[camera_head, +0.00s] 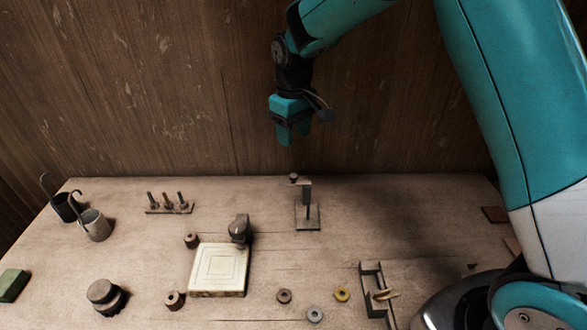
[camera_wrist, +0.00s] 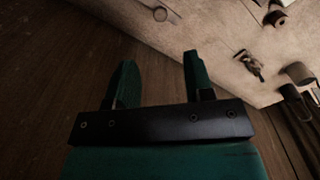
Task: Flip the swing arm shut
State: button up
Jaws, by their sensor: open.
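The swing arm is not clearly identifiable. One candidate is a small stand (camera_head: 307,222) at the back middle of the table, with a flat base, an upright post and a short arm with a dark knob (camera_head: 294,177) on its left. A square cream tile (camera_head: 218,270) lies front left of it, with a dark rounded piece (camera_head: 239,228) standing at its back right corner. My gripper (camera_head: 292,138) is open and empty, pointing down above the table's back edge, apart from the stand. Its two green fingers (camera_wrist: 160,65) show spread in the wrist view, with nothing between them.
Two hooked metal cups (camera_head: 96,225) and a peg rack (camera_head: 170,209) stand at the back left. A metal bracket (camera_head: 373,276) stands front right. A wooden wall (camera_head: 180,90) rises behind.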

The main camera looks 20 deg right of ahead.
aim_at(294, 175)
notch_tip(294, 175, down, 12)
jog(key=p, duration=0.2)
jog(key=shift+r+p, duration=0.1)
jog(key=shift+p, duration=0.2)
grip_shut()
